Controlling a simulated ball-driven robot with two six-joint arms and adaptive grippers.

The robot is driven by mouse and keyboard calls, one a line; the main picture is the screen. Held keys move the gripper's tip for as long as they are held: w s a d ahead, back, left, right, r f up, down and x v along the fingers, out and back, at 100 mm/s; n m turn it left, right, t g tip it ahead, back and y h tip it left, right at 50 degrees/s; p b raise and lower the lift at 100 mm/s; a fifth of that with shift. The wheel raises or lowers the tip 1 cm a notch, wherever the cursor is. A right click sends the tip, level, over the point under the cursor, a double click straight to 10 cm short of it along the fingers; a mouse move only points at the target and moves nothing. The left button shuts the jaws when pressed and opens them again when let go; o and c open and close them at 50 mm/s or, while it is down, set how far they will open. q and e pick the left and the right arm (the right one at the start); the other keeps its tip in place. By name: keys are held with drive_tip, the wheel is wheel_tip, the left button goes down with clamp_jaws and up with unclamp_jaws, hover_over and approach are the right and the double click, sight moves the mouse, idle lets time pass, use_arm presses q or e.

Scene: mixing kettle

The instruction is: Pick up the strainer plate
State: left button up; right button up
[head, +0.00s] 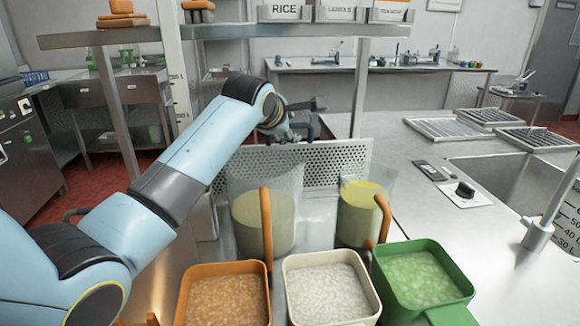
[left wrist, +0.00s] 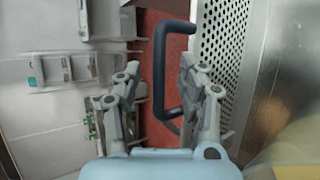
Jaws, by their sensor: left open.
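The strainer plate (head: 335,162) is a grey perforated metal sheet standing upright behind the clear containers in the head view. It also shows at the right of the left wrist view (left wrist: 220,40). A dark bar handle (left wrist: 159,70) stands out beside the plate in the left wrist view. My left gripper (head: 293,122) is at the upper edge of the plate in the head view. In the left wrist view, its open fingers (left wrist: 160,75) lie on either side of the handle's long bar; I cannot tell whether they touch it. My right gripper is out of view.
Clear containers with yellowish contents (head: 262,225) (head: 358,215) stand in front of the plate. Orange (head: 190,272), white (head: 292,262) and green (head: 466,290) bins stand nearest. A shelf (head: 220,32) with labelled boxes hangs above. The steel counter (head: 400,190) has free room at right.

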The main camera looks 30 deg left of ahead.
use_arm(q)
drive_tip(key=shift+w+f, duration=0.1)
drive_tip(key=shift+w, duration=0.05)
clamp_jaws()
idle(0.4)
drive_tip(key=shift+a, duration=0.1)
